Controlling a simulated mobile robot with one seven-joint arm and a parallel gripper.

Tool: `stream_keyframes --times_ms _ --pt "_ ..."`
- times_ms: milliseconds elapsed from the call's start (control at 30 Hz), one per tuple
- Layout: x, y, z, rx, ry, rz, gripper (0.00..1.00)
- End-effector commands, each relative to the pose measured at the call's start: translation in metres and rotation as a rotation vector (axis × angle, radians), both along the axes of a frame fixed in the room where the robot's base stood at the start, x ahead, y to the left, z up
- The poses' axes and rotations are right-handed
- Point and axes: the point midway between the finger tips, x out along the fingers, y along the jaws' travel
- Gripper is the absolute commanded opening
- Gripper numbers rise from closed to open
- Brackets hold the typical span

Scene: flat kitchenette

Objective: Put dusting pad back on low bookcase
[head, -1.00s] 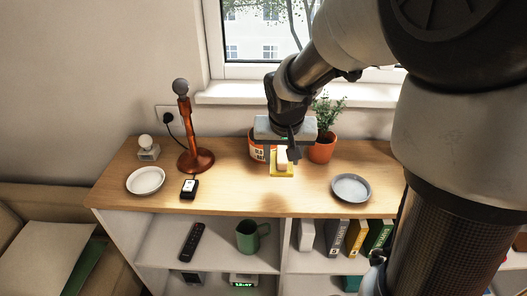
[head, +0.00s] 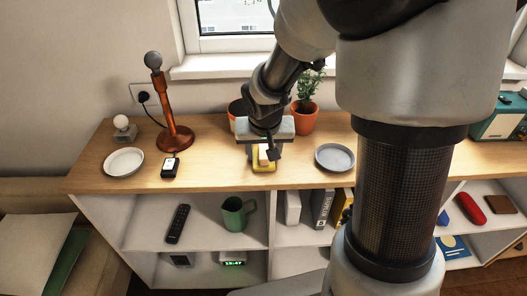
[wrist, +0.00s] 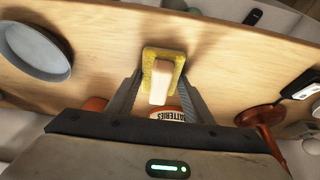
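The dusting pad, a yellow pad with a pale block handle (head: 263,159), is in my gripper (head: 264,155) just over the front middle of the low bookcase's wooden top (head: 215,172). In the wrist view the dusting pad (wrist: 160,80) lies between my two fingertips (wrist: 161,76), which meet its sides. My gripper points down and is shut on it. I cannot tell whether the pad's underside touches the wood.
A grey-blue dish (head: 335,157) is right of the pad. A potted plant (head: 305,115) and an orange tub labelled batteries (wrist: 167,114) stand behind. Bare wood surrounds the pad.

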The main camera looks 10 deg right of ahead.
Motion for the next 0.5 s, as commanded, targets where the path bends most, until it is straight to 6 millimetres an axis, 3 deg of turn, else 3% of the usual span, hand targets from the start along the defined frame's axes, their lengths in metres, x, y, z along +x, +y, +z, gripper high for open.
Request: stream_keyframes --times_ms 33,100,500 --pt "0.0 0.0 0.0 0.0 0.0 0.0 0.55" --pt "-0.0001 0.0 0.0 0.0 0.0 0.0 0.65" --pt "-0.0009 0.0002 0.0083 0.0 -0.001 -0.001 0.65"
